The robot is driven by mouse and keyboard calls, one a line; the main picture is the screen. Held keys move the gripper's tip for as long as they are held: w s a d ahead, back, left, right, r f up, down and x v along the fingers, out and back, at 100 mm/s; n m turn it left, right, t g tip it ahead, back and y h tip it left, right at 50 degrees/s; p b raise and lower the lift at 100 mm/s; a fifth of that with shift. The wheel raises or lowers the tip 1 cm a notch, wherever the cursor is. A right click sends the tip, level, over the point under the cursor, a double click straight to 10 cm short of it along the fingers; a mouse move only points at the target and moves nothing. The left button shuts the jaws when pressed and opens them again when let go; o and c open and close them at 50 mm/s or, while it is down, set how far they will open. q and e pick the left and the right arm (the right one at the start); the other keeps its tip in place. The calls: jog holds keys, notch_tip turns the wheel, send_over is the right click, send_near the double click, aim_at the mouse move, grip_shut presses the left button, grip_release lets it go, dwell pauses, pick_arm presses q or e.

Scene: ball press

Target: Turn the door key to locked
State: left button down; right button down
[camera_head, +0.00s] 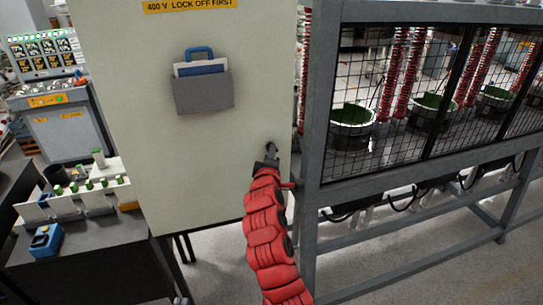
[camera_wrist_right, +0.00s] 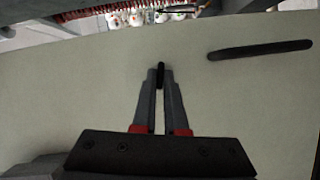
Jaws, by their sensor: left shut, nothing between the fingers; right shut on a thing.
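The pale cabinet door (camera_head: 200,160) fills the middle of the head view, and its surface also spans the right wrist view (camera_wrist_right: 60,90). My right gripper (camera_head: 270,152) is at the door's right side, at the end of the red arm. In the right wrist view its two fingertips (camera_wrist_right: 160,77) are closed on the small dark door key (camera_wrist_right: 160,72). Most of the key is hidden by the fingers, and I cannot tell its lock position. My left gripper is not in view.
A long dark bar (camera_wrist_right: 260,50) lies on the door beside the key in the right wrist view. A grey document pocket (camera_head: 203,93) hangs on the door. A grey mesh-fronted frame (camera_head: 313,110) stands close at right. A bench with small equipment (camera_head: 85,190) is at left.

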jog(key=shift+w+d+r+m+g+y+b, duration=0.15)
jog(key=shift+m+g+y+b, duration=0.65)
jog(key=shift+m+b, duration=1.3)
jog(key=shift+s+d+r+m+g+y+b, duration=0.15)
jog(key=shift+m+g+y+b, duration=0.65)
jog(key=shift+m+b, duration=1.35)
jog(key=shift+w+d+m+g+y+b, duration=0.15)
jog(key=shift+m+g+y+b, duration=0.35)
jog(key=shift+m+y+b, duration=1.55)
jog(key=shift+n+h+b, duration=0.6)
jog(key=shift+h+b, duration=0.25)
jog(key=shift+h, duration=0.1)
jog(key=c, duration=1)
grip_release()
jog(key=shift+o, duration=0.2)
